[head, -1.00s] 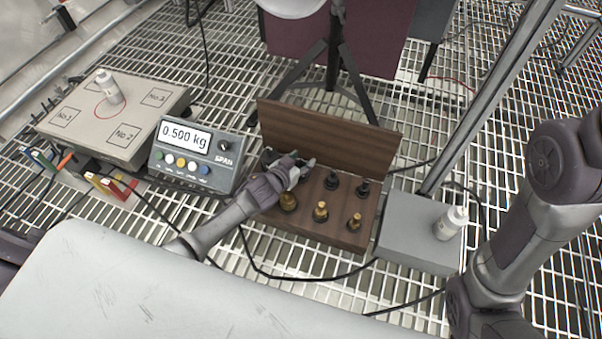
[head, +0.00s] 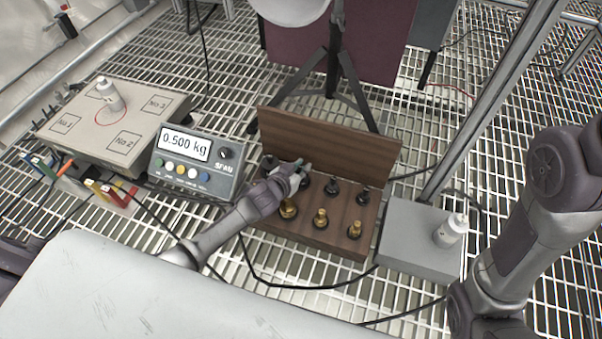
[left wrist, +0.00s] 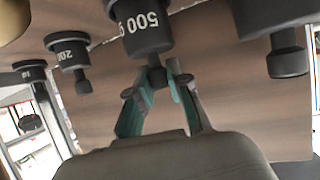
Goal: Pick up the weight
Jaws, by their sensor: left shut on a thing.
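A wooden box with an upright lid (head: 328,140) holds several black and brass weights, among them a black weight (head: 332,187) and a brass weight (head: 320,219). My left gripper (head: 297,170) is over the back row of the box. In the left wrist view, my left gripper (left wrist: 155,82) has its green-padded fingers shut on the knob of a black weight marked 500 g (left wrist: 145,27). In the head view the gripper largely hides this weight, and I cannot tell whether it is clear of its seat. My right gripper is out of frame.
A scale display (head: 198,160) reading 0.500 kg stands left of the box. Black cables cross the grating.

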